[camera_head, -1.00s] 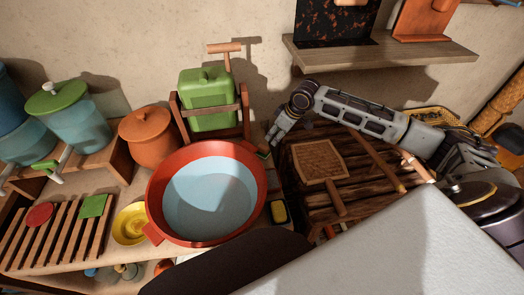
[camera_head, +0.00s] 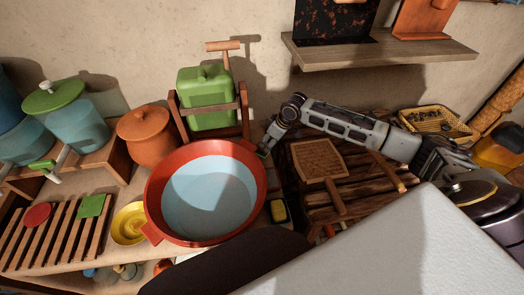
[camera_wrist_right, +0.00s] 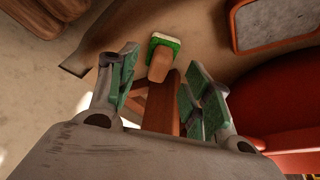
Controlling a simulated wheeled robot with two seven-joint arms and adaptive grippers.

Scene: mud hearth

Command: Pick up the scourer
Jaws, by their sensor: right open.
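A small green-edged pad with a tan block on it, which looks like the scourer (camera_wrist_right: 165,43), shows in the right wrist view just beyond my fingertips. It stands apart from both fingers. My right gripper (camera_wrist_right: 161,60) is open, with green-lined fingers and nothing held between them. In the head view my right gripper (camera_head: 267,148) points down at the right rim of the red basin (camera_head: 152,215); the pad cannot be made out clearly there. My left gripper is not in view.
The basin holds water. A green canister (camera_head: 205,100) in a wooden frame stands behind it. A yellow sponge-like block (camera_head: 278,211) lies at its right. A shelf (camera_head: 380,52) is above.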

